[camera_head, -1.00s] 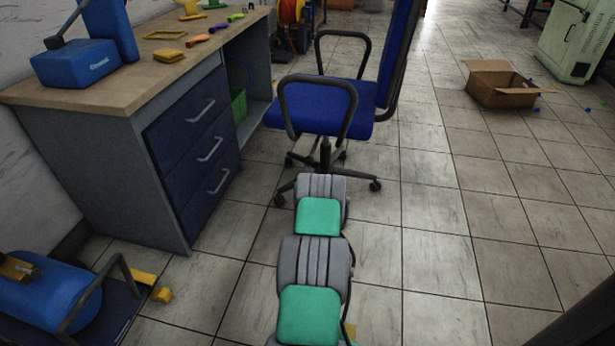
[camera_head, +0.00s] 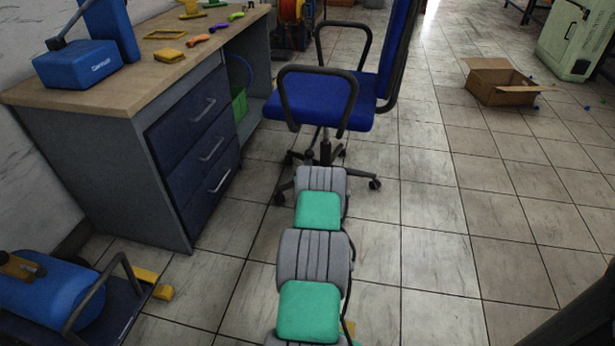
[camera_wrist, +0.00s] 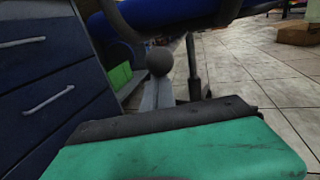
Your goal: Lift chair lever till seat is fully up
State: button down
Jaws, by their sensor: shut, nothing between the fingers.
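The blue office chair (camera_head: 318,100) stands beside the workbench, with black armrests and a black wheeled base. Its seat is raised above the base and part of the central column shows; the seat's underside also shows at the top of the wrist view (camera_wrist: 175,10). In the wrist view a dark bar curves down to a round dark knob (camera_wrist: 159,60), which looks like the chair lever. My gripper (camera_wrist: 157,88) is the pale grey shape just below the knob, under the seat; it is shut and holds nothing. Contact with the knob is hard to tell.
The workbench (camera_head: 110,95) with blue drawers (camera_head: 205,150) is close on the left. A blue tank on a cart (camera_head: 50,295) is at lower left. An open cardboard box (camera_head: 500,82) lies at the right.

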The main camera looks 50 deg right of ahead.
dwell(0.4)
notch_tip(320, 180, down, 5)
jog(key=b, duration=0.5)
jog(key=s+a+p, duration=0.3)
jog(key=s+a, duration=0.1)
jog(key=a, duration=0.7)
jog(key=shift+s, duration=0.15)
jog(key=shift+a, duration=0.1)
